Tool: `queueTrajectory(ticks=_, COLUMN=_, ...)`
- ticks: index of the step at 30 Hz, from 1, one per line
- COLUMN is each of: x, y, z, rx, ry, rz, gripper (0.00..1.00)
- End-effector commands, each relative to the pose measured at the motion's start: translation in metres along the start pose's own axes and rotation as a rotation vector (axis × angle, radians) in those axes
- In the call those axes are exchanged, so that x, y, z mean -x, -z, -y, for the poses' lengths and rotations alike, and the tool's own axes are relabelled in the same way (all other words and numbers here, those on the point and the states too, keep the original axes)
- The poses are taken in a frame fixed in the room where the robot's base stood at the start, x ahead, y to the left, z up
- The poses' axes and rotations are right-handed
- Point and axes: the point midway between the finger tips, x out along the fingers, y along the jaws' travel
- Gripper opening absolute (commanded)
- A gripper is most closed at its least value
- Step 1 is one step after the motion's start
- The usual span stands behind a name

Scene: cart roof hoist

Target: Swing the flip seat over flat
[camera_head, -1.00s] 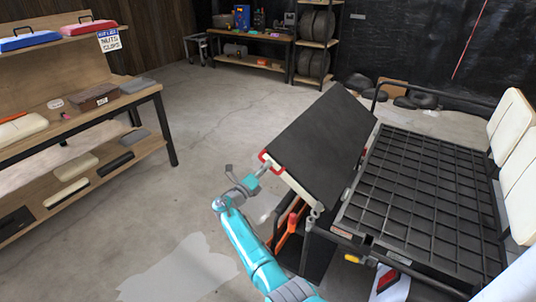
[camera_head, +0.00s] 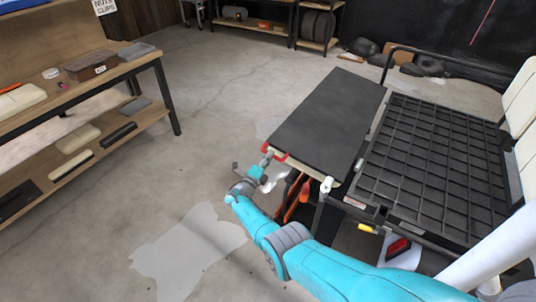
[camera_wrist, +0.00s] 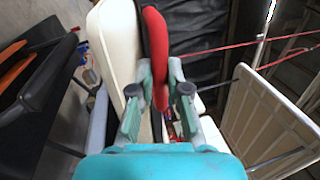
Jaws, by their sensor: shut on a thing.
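The flip seat (camera_head: 330,115) is a black panel beside the cart bed. It lies close to flat; I cannot tell whether it is fully level. A red part (camera_head: 273,152), like a grab handle, shows at its near left corner, and again in the wrist view (camera_wrist: 156,50). My gripper (camera_head: 264,164) is at that corner, shut on the red part. In the wrist view, the fingers (camera_wrist: 158,88) stand on either side of it, next to a cream panel (camera_wrist: 115,45). The exact contact is partly hidden.
The cart's black grid bed (camera_head: 435,165) lies right of the seat, with cream cushions (camera_head: 521,95) at the far right. A wooden workbench (camera_head: 85,95) stands at the left. Concrete floor (camera_head: 220,110) between bench and cart is clear.

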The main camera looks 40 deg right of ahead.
Motion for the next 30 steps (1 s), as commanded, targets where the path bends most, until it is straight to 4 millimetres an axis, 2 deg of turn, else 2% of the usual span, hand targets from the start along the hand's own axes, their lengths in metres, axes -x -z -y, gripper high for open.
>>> queueTrajectory(ticks=1, x=-0.001, y=0.006, z=-0.004, rx=0.007, ry=-0.003, rz=-0.008, gripper=0.0)
queueTrajectory(ticks=14, x=-0.001, y=0.007, z=-0.005, rx=0.01, ry=-0.003, rz=-0.009, gripper=0.0)
queueTrajectory(ticks=15, x=-0.001, y=0.007, z=-0.005, rx=0.01, ry=-0.003, rz=-0.009, gripper=0.23)
queueTrajectory(ticks=16, x=-0.001, y=0.007, z=-0.005, rx=0.01, ry=-0.003, rz=-0.008, gripper=0.27)
queueTrajectory(ticks=25, x=0.001, y=0.004, z=-0.003, rx=0.007, ry=-0.001, rz=-0.003, gripper=0.27)
queueTrajectory(ticks=30, x=0.015, y=0.002, z=-0.003, rx=0.005, ry=-0.001, rz=0.001, gripper=0.27)
